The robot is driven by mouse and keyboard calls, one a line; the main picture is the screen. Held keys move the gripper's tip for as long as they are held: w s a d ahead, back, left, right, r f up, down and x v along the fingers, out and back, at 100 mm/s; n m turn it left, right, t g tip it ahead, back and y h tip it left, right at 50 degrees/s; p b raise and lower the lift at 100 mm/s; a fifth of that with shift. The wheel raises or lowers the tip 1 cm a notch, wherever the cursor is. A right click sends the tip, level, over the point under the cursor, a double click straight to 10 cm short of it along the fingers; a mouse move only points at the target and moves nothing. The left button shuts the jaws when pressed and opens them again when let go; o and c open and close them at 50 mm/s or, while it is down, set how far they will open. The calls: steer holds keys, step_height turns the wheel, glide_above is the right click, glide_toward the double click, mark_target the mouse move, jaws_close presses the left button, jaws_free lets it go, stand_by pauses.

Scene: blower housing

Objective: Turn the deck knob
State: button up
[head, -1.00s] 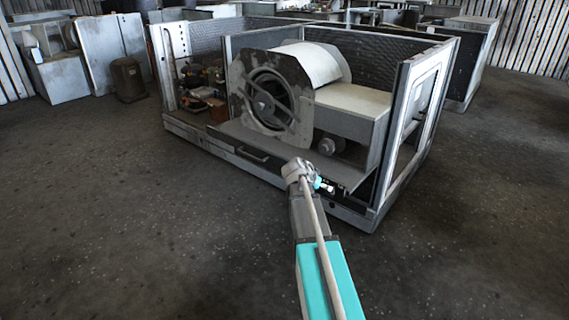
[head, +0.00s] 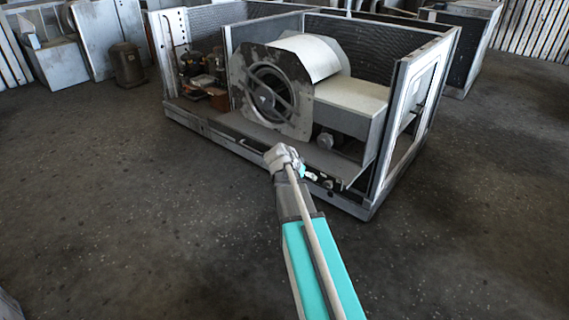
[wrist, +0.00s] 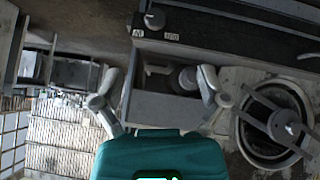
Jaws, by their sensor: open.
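The blower housing (head: 200,122) stands open at the front, with a flat deck (head: 250,128) before the blower. A grey round knob-like part (head: 324,140) sits low on the deck beside the box. In the wrist view a round grey part (wrist: 188,78) shows between my fingers, apart from them. A small round knob (wrist: 154,18) sits on a dark strip with white labels, beyond my fingers. I cannot tell for sure which is the deck knob. My gripper (wrist: 160,82) is open and empty. In the head view my gripper (head: 309,175) is near the deck's front edge.
The round blower (head: 268,95) and a pale box (head: 345,100) fill the housing. Small fittings line the front edge. The floor (head: 130,200) in front is clear.

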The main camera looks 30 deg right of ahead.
steer(key=s+a+r+n+y+p, duration=0.2)
steer(key=s+a+r+n+p, duration=0.1)
steer(key=a+r+p, duration=0.5)
steer(key=shift+a+r+y+p, duration=0.3)
steer(key=shift+a+y+p, duration=0.1)
steer(key=shift+a+p, duration=0.65)
steer(key=shift+d, duration=0.15)
steer(key=s+a+f+n+g+y+p, duration=0.1)
steer(key=s+a+n+y, duration=0.3)
steer(key=a, duration=0.6)
steer(key=s+a+n+g+y, duration=0.1)
steer(key=s+a+n, duration=0.5)
steer(key=a, duration=0.4)
step_height(320, 180, up, 22)
steer(key=m+p, duration=0.1)
steer(key=p, duration=2.2)
steer(key=shift+s+d+r, duration=0.15)
steer(key=shift+s+r, duration=0.1)
steer(key=shift+c, duration=0.2)
